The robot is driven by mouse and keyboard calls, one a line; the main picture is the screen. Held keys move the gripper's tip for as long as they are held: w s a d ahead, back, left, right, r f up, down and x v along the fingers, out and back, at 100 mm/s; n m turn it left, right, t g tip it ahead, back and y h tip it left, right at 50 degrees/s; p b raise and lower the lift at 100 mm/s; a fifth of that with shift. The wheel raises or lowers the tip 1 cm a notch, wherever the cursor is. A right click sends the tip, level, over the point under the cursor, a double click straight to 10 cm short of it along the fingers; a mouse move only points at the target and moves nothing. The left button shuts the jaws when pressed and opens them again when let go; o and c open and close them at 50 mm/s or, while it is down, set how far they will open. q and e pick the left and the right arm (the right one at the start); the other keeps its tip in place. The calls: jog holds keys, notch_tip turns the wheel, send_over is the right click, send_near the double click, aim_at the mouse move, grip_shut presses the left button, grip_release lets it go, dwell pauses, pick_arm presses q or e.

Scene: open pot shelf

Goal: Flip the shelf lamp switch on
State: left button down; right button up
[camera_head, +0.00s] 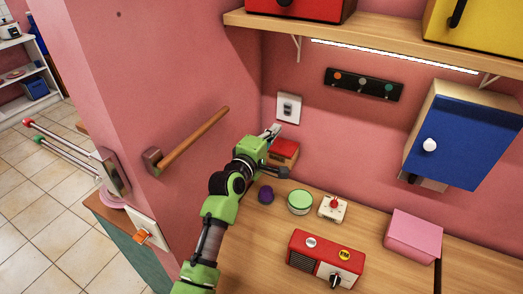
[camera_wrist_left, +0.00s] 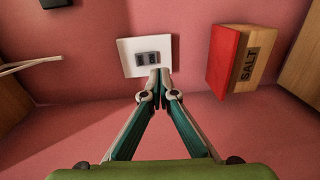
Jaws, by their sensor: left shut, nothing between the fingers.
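The wall switch (camera_head: 289,108) is a white plate with a grey rocker on the pink wall below the shelf. In the left wrist view the switch plate (camera_wrist_left: 128,60) is tilted, with its grey rocker near the middle. My left gripper (camera_head: 273,131) is shut and empty, just below the plate in the head view. In the wrist view its fingertips (camera_wrist_left: 160,72) overlap the plate's edge beside the rocker; I cannot tell whether they touch. The lamp strip (camera_head: 394,56) under the shelf looks bright white. My right gripper is not in view.
A red-lidded salt box (camera_wrist_left: 237,60) stands close to my left gripper. A wooden rail (camera_head: 195,139) juts along the left wall. A blue-doored cabinet (camera_head: 461,140) hangs at right.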

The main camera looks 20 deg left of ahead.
pick_arm(q)
jog(key=f+b+v, duration=0.1)
jog(key=b+v, duration=0.1)
jog(key=v, duration=0.5)
jog(key=shift+f, duration=0.25)
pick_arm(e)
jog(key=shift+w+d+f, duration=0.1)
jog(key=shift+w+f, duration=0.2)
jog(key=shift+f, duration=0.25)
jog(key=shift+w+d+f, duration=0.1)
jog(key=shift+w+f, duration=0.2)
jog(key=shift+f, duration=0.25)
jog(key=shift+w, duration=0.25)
pick_arm(q)
jog(key=shift+f, duration=0.1)
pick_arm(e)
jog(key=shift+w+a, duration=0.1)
